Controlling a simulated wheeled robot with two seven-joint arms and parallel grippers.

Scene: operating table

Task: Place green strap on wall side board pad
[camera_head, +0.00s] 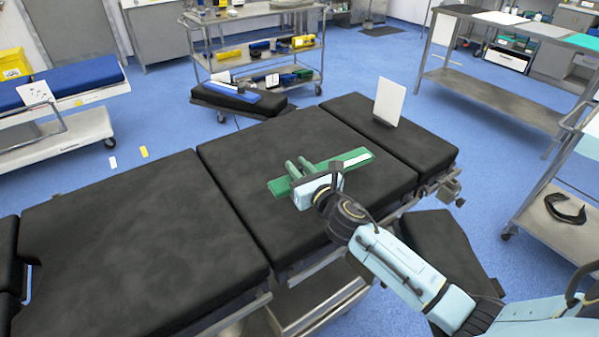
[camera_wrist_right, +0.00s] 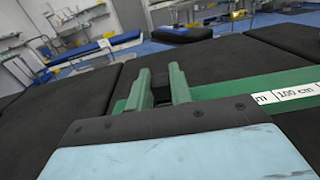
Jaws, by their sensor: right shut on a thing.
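The green strap (camera_head: 347,160) lies across the black middle section of the operating table, with a white printed label on its right part. It also shows in the right wrist view (camera_wrist_right: 232,88), passing behind the fingers. My right gripper (camera_head: 299,167) is at the strap's left part, shut on it. In the wrist view its two green fingers (camera_wrist_right: 160,88) stand close together; the exact contact is hidden. A black board pad (camera_head: 258,108) juts out beyond the table's far side, with a blue strip on it. Another black pad (camera_head: 435,245) is on the near side. My left gripper is not in view.
A white panel (camera_head: 389,100) stands upright on the table's right section. A steel cart (camera_head: 262,60) with coloured items stands behind the far pad. A metal table (camera_head: 500,90) is at the right. The table's left section (camera_head: 120,240) is clear.

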